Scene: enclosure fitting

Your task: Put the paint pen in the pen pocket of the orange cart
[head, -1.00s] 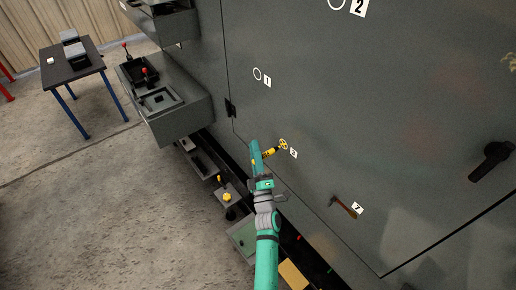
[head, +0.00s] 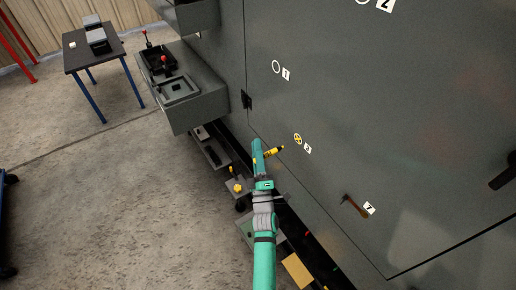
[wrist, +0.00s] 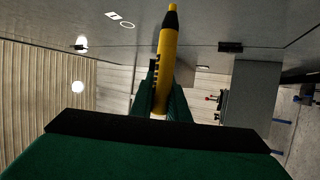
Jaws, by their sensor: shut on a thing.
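The paint pen (wrist: 166,62) is yellow with a dark tip and is held between the green fingers of my gripper (wrist: 166,95) in the wrist view.
The tall grey cabinet (head: 370,110) fills the right side. Grey consoles (head: 185,95) jut out at its left, with low boxes (head: 237,187) below. A dark table (head: 95,52) with blue legs stands at the back left. The concrete floor (head: 120,200) is clear on the left.

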